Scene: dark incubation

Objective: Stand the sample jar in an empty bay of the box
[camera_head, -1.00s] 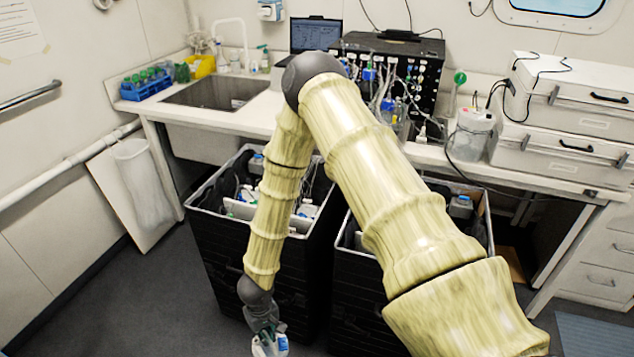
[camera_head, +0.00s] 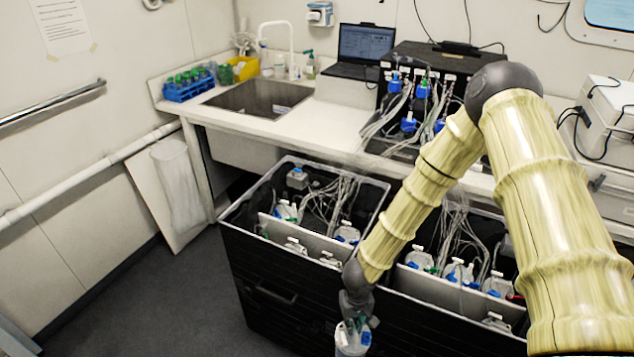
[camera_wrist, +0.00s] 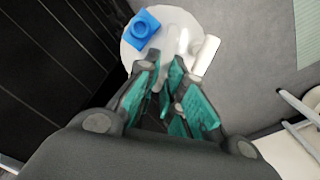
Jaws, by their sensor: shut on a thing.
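My gripper (camera_head: 356,322) hangs low in front of the black boxes in the head view. It is shut on the sample jar (camera_head: 351,345), whose lower part is cut off by the frame's bottom edge. In the wrist view the teal-padded fingers (camera_wrist: 168,75) close on the fitting of the jar's white lid (camera_wrist: 132,50), which has a blue cap. The left black box (camera_head: 270,258) holds several jars with tubing and a white divider. The right black box (camera_head: 440,325) also holds jars and is partly hidden by my arm.
A white bench (camera_head: 240,128) with a sink (camera_head: 262,96), a laptop (camera_head: 365,45) and a tubed black instrument (camera_head: 440,60) runs behind the boxes. Dark floor (camera_head: 150,300) is clear at the front left.

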